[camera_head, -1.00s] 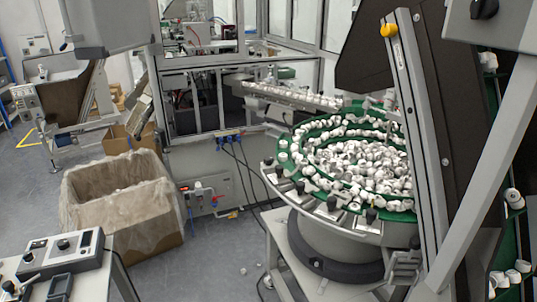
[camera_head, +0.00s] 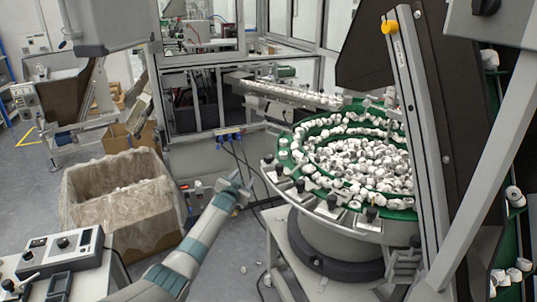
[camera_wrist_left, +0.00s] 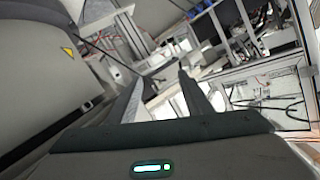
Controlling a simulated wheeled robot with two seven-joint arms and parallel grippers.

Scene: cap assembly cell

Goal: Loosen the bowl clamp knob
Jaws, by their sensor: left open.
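The feeder bowl (camera_head: 345,229) stands on the right, with green tracks full of white caps. Several small black knobs, such as this knob (camera_head: 300,186), sit on metal blocks along its near rim; I cannot tell which one is the clamp knob. My left gripper (camera_head: 240,184) is just left of the bowl's rim, apart from it and from the knobs. In the left wrist view its two dark fingers (camera_wrist_left: 162,90) are spread with nothing between them. No knob can be made out clearly in that view. My right gripper is not in view.
A lined cardboard box (camera_head: 120,205) stands on the floor behind my left arm. A control box (camera_head: 62,250) sits on a table at lower left. A grey slanted frame post (camera_head: 420,140) rises in front of the bowl's right side.

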